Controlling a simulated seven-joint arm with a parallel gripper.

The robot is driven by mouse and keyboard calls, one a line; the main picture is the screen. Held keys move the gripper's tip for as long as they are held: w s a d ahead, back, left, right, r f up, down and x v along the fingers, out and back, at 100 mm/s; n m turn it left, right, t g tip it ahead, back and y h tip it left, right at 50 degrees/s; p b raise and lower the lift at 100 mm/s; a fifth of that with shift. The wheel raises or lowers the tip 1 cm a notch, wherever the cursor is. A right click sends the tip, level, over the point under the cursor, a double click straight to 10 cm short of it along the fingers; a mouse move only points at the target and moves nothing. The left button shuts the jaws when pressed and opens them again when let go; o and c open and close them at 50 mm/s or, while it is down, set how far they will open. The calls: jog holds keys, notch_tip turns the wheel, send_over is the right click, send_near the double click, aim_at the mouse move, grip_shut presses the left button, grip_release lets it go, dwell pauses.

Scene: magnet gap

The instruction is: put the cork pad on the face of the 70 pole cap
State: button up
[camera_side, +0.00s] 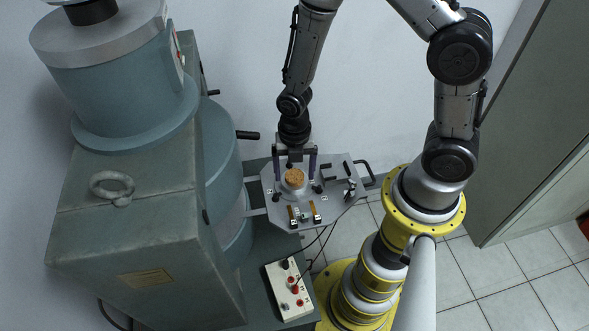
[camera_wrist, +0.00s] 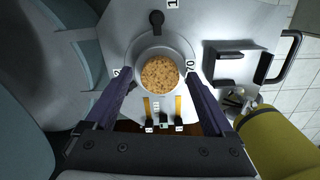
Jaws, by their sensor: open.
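The cork pad (camera_wrist: 160,73) is a round, speckled tan disc. It lies inside the outline of a round silver cap (camera_wrist: 160,43) on the grey plate, a little toward the cap's lower edge in the wrist view. A "70" mark is printed just right of this cap. My gripper (camera_wrist: 160,84) is open, with one purple finger on each side of the cork pad and cap. In the side view my gripper (camera_side: 294,172) reaches down over the plate. I cannot tell if the fingers touch anything.
The grey plate (camera_side: 275,208) has a dark bracket (camera_wrist: 230,65) and a black handle (camera_wrist: 283,58) at right. Two copper strips (camera_wrist: 178,108) and small terminals lie below the cap. A large blue-grey magnet (camera_side: 130,200) stands left. A white switch box (camera_side: 289,290) sits in front.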

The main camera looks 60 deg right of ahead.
jog(key=shift+r, duration=0.1)
notch_tip(320, 180, up, 12)
notch_tip(320, 180, up, 10)
jog(key=f+m+t, duration=0.1)
jog(key=m+t, duration=0.1)
jog(key=m, duration=0.8)
send_over(295, 175)
jog(key=s+d, duration=0.2)
jog(key=s, duration=0.1)
jog(key=s+d+r+m+t, duration=0.1)
jog(key=s+r+m+t, duration=0.2)
jog(key=s+r+m, duration=0.4)
jog(key=s+m, duration=0.2)
jog(key=m, duration=0.6)
jog(key=shift+s+d+r+t, duration=0.25)
jog(key=shift+d+r+t, duration=0.05)
jog(key=shift+d+r, duration=0.05)
